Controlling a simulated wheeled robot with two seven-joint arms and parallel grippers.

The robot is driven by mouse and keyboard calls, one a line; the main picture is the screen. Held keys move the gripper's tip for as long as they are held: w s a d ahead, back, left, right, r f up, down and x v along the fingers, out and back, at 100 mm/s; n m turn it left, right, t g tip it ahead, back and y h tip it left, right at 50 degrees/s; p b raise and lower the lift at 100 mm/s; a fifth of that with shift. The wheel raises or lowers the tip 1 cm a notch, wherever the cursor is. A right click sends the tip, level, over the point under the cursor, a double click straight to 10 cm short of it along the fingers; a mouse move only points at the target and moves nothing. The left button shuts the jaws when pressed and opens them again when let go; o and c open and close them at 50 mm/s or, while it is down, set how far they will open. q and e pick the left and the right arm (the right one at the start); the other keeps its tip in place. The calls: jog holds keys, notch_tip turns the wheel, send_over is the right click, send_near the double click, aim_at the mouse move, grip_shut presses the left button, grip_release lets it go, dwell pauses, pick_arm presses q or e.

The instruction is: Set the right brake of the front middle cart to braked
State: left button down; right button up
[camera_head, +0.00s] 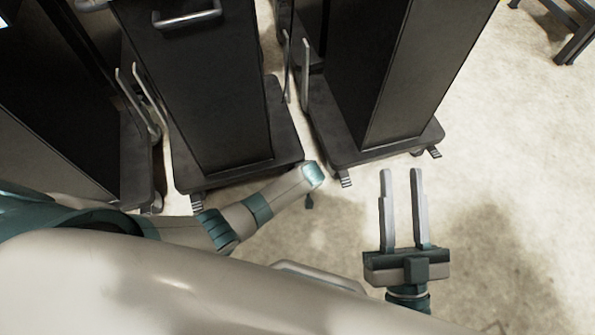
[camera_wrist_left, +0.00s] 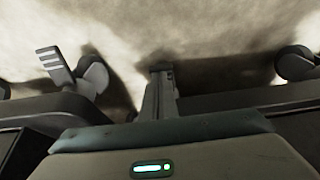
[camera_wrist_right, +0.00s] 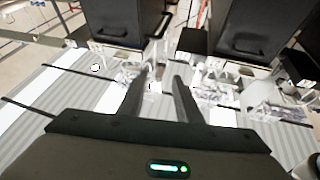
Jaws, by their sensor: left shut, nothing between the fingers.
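The front middle cart (camera_head: 220,120) is a dark cabinet on a dark wheeled base, with a grey handle on its face. My left forearm crosses before its base, and the hand covers the base's front right corner. My left gripper (camera_head: 309,203) points down there, shut and empty. In the left wrist view the gripper (camera_wrist_left: 160,68) is close to the cart bases; the middle cart's right brake cannot be made out. A striped pedal (camera_wrist_left: 56,65) beside a caster shows at left, apart from the fingers. My right gripper (camera_head: 401,172) is open and empty over bare floor.
The right cart (camera_head: 385,80) stands close beside the middle one, with striped pedals (camera_head: 347,182) at its front corners. Another dark cart (camera_head: 60,140) stands at left. The floor (camera_head: 500,190) at right is clear. A dark frame (camera_head: 570,40) stands far right.

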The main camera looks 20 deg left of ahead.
pick_arm(q)
jog(key=shift+s+d+f, duration=0.1)
jog(key=shift+s+f, duration=0.05)
jog(key=shift+f, duration=0.3)
jog(key=shift+s+d+f, duration=0.1)
jog(key=shift+f, duration=0.35)
pick_arm(e)
jog(key=shift+s+r+t, duration=0.6)
jog(key=shift+s+r, duration=0.15)
jog(key=shift+r, duration=0.05)
pick_arm(q)
jog(key=shift+r+p, duration=0.6)
jog(key=shift+r, duration=0.2)
pick_arm(e)
jog(key=shift+r, duration=0.8)
pick_arm(q)
jog(key=shift+r, duration=0.15)
pick_arm(e)
jog(key=shift+r, duration=0.15)
